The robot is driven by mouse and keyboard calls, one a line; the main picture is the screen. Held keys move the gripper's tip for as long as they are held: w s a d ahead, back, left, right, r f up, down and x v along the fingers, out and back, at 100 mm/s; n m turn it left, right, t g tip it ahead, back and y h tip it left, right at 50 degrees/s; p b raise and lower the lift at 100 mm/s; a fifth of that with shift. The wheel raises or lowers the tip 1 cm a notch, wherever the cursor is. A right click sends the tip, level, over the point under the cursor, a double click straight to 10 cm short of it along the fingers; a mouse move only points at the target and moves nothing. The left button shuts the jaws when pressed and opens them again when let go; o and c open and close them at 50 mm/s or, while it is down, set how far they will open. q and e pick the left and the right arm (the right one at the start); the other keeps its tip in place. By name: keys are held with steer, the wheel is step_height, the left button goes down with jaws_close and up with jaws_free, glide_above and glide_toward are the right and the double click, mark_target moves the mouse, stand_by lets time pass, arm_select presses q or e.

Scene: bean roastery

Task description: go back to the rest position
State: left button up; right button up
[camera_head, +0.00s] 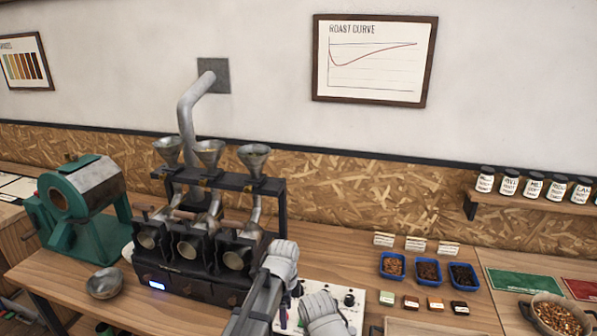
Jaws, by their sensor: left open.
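My left gripper (301,287) shows at the bottom middle, with pale grey parts and a dark link beside them. It is open, and I see nothing held in it. It is in front of the right end of the black three-barrel sample roaster (187,282) and covers part of a white control panel (353,308). Whether it touches the panel I cannot tell. My right gripper is not in view.
A green roaster (92,232) and a metal bowl (104,284) are at the left. Blue trays (428,271) of beans, small labelled blocks (411,302) and a bean pan (557,317) are at the right. A jar shelf (535,205) hangs above.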

arm_select(q)
steer(key=s+a+n, duration=1.1)
steer(key=a+n, duration=0.3)
steer(key=n, duration=0.6)
steer(key=s+d+m+y, duration=0.1)
steer(key=s+d+m, duration=0.3)
steer(key=d, duration=0.7)
steer(key=shift+s+d, duration=0.25)
steer(key=shift+s, duration=0.7)
steer(key=shift+c, duration=0.3)
